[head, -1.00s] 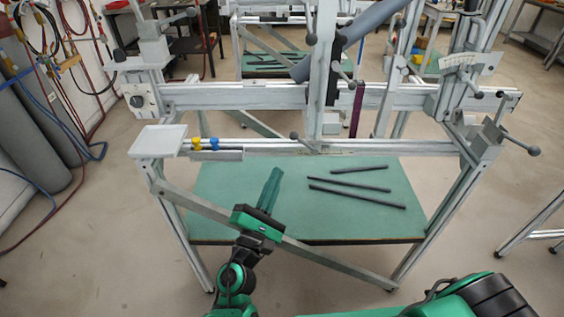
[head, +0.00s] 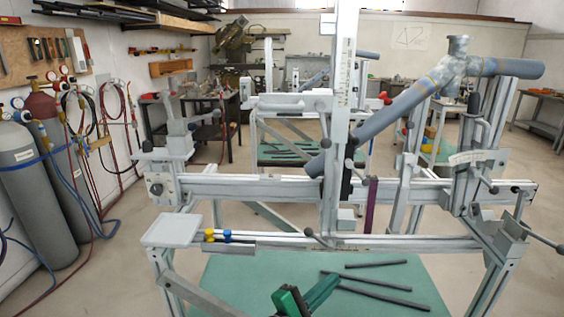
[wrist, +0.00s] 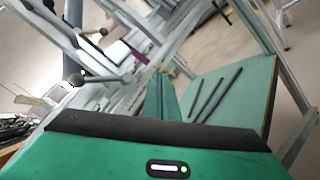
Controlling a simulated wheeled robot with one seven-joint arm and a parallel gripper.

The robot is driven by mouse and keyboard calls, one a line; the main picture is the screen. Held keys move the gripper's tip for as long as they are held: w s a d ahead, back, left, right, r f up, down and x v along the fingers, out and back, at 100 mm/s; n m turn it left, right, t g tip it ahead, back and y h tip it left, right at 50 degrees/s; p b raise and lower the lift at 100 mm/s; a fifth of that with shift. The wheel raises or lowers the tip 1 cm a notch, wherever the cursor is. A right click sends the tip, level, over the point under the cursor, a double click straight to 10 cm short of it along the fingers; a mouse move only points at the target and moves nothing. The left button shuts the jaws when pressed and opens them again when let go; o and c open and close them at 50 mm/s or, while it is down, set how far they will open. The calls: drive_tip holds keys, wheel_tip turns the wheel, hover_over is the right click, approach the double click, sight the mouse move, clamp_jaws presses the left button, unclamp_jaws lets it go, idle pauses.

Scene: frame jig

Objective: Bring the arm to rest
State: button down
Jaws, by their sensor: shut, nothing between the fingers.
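My gripper (head: 325,287) is at the bottom edge of the head view, its green fingers together and empty, pointing up and to the right. In the wrist view the closed fingers (wrist: 160,98) stand in the middle, with nothing held. In the head view they appear in front of the green lower shelf (head: 235,275), by the left ends of the dark rods. Most of my arm is outside the head view.
The grey metal frame jig (head: 270,188) stands ahead, with a slanted grey tube (head: 395,115) clamped on it. Three dark rods (head: 376,264) lie on its shelf. Grey gas cylinders (head: 35,190) stand at the left wall. Floor shows at the jig's left.

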drive_tip(key=s+d+r+m+g+y, duration=0.1)
drive_tip(key=s+d+m+g+y, duration=0.15)
drive_tip(key=d+m+g, duration=0.65)
drive_tip(key=s+d+m+g+y, duration=0.25)
drive_tip(key=s+d+g, duration=0.2)
drive_tip(key=d, duration=0.95)
drive_tip(key=s+d+r+m+y, duration=0.3)
drive_tip(key=s+r+m+y, duration=0.1)
drive_tip(key=s, duration=0.4)
drive_tip(key=s+d+r+m+y, duration=0.3)
drive_tip(key=s+r+m+y, duration=0.1)
drive_tip(key=s+r+m, duration=0.2)
drive_tip(key=shift+s+r+t+y, duration=0.4)
drive_tip(key=shift+s+t, duration=0.05)
drive_tip(key=shift+s, duration=0.4)
drive_tip(key=shift+d, duration=0.1)
drive_tip(key=shift+w+f, duration=0.25)
drive_tip(key=shift+w, duration=0.35)
